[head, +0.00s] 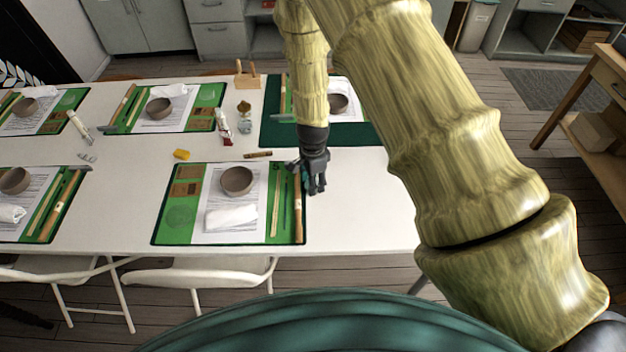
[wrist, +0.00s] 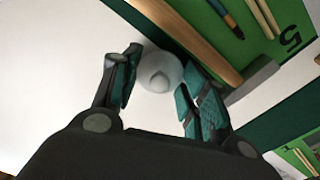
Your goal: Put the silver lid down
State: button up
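The silver lid (wrist: 160,72) is a pale round disc with a small knob, seen in the wrist view between the fingertips. My gripper (wrist: 160,75) has one finger on each side of it, and both fingertips appear to touch its rim. I cannot tell the height of the lid above the table. In the head view my gripper (head: 314,186) points down beside the right edge of the front green mat (head: 172,213). The lid cannot be made out in the head view.
A brown bowl (head: 237,180), a white cloth (head: 231,217) and a wooden stick (head: 298,208) lie on the front mat. A bottle (head: 223,127), a jar (head: 244,117) and a yellow block (head: 181,154) stand behind it. The white table (head: 365,205) is clear to the right.

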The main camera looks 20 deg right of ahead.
jog(key=shift+o, duration=0.2)
jog(key=shift+r, duration=0.45)
notch_tip(320, 180, up, 12)
jog(key=b, duration=0.2)
dwell(0.4)
jog(key=shift+r, duration=0.1)
